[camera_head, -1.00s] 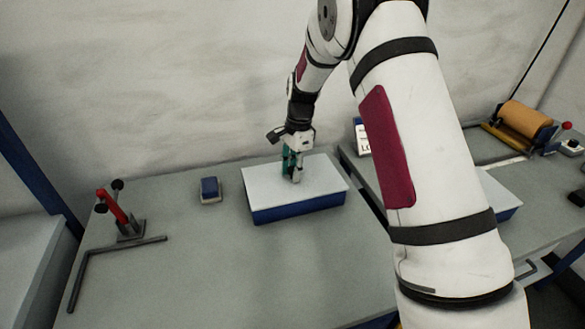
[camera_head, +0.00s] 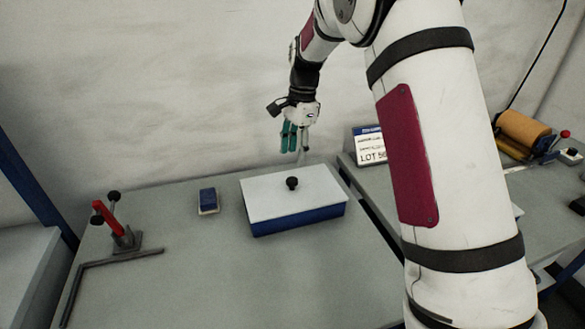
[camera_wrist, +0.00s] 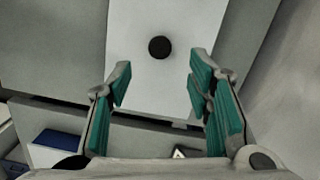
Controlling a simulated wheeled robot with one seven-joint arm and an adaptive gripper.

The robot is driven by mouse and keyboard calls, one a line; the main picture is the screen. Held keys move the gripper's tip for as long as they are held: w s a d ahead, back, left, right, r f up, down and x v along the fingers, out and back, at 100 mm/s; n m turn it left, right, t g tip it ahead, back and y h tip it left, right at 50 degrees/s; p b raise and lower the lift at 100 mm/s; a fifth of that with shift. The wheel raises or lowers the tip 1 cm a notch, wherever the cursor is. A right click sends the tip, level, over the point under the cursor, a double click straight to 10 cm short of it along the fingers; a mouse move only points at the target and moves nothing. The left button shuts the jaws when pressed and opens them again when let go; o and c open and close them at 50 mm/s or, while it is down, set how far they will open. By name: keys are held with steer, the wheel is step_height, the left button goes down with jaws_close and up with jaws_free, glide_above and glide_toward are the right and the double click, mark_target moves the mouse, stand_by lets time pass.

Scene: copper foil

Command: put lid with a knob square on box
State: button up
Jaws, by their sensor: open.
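The lid is a flat pale grey plate (camera_head: 262,201) with a round black knob (camera_head: 292,183) at about its middle. It lies on top of the blue box (camera_head: 300,217) and, in the head view, looks level with its edges close to the box's edges. My gripper (camera_head: 297,150) is above and behind the lid, clear of the knob, with its green-padded fingers apart and empty. In the wrist view the lid (camera_wrist: 138,52) and the knob (camera_wrist: 160,47) show beyond the open fingertips (camera_wrist: 160,75). The far underside of the lid is hidden.
A small blue-topped block (camera_head: 208,201) sits left of the box. A red-handled clamp (camera_head: 112,220) and a dark angle bar (camera_head: 75,273) are at the table's left. A LOT sign (camera_head: 371,147) and an orange roll (camera_head: 524,129) stand on the right-hand table. The front of the table is clear.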

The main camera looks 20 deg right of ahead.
steer(key=s+r+n+t, duration=0.2)
steer(key=s+r+n, duration=0.5)
steer(key=s+r, duration=0.9)
steer(key=s+f+n+t+h, duration=0.1)
steer(key=s+f+n+t, duration=0.2)
steer(key=s+n, duration=0.5)
steer(key=s, duration=1.1)
steer(key=shift+s+a+n, duration=0.3)
steer(key=shift+s+a, duration=0.05)
steer(key=shift+s, duration=0.05)
